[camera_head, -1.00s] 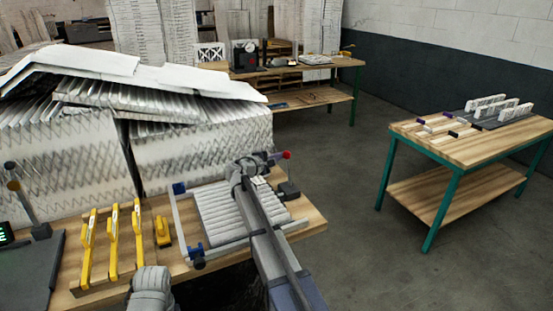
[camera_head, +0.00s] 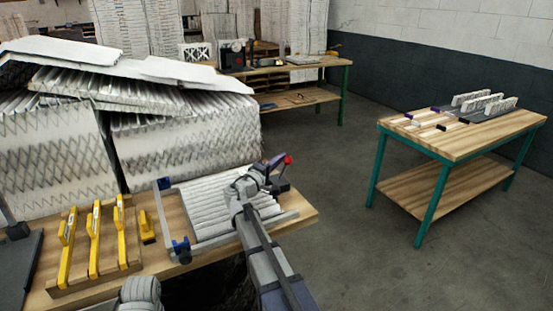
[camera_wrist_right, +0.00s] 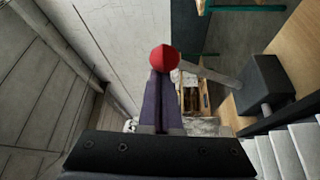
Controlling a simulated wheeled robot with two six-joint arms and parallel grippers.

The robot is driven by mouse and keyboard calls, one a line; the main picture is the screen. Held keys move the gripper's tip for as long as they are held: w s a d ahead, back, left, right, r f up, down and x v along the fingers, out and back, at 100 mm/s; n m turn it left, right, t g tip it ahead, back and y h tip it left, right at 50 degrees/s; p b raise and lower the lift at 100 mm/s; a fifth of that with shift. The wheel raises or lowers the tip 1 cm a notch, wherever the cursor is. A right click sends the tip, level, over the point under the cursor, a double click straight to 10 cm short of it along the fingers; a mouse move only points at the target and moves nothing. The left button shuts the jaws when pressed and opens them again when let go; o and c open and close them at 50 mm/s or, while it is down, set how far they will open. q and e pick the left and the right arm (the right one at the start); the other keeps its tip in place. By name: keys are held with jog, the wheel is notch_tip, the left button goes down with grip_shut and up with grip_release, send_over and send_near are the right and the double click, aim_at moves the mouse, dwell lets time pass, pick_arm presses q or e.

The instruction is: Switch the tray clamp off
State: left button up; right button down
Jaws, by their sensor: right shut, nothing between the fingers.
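The tray clamp has a round red knob (camera_head: 288,160) on a lever. In the right wrist view the knob (camera_wrist_right: 164,58) sits at the tips of my right gripper (camera_wrist_right: 165,82); its metal lever (camera_wrist_right: 212,74) runs right to a dark block (camera_wrist_right: 265,85). My right gripper (camera_head: 275,166) is shut and empty, with its purple fingers right beside or against the knob; contact is not certain. The tray (camera_head: 212,214) holds a white pleated filter, partly covered by my right arm. My left gripper does not show.
Several yellow tools (camera_head: 95,245) stand on a wooden rack left of the tray. Large pleated filters (camera_head: 185,145) are stacked behind. A teal-legged table (camera_head: 455,145) stands apart at right, with open floor between.

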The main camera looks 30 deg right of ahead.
jog(key=shift+s+f, duration=0.2)
jog(key=shift+s, duration=0.2)
dwell(0.3)
jog(key=shift+w, duration=0.1)
jog(key=w+r+p, duration=0.2)
jog(key=w, duration=0.2)
jog(key=f+b+v, duration=0.1)
jog(key=b+v, duration=0.1)
jog(key=v, duration=0.8)
jog(key=shift+a+f, duration=0.25)
jog(key=shift+a, duration=0.05)
jog(key=shift+s, duration=0.15)
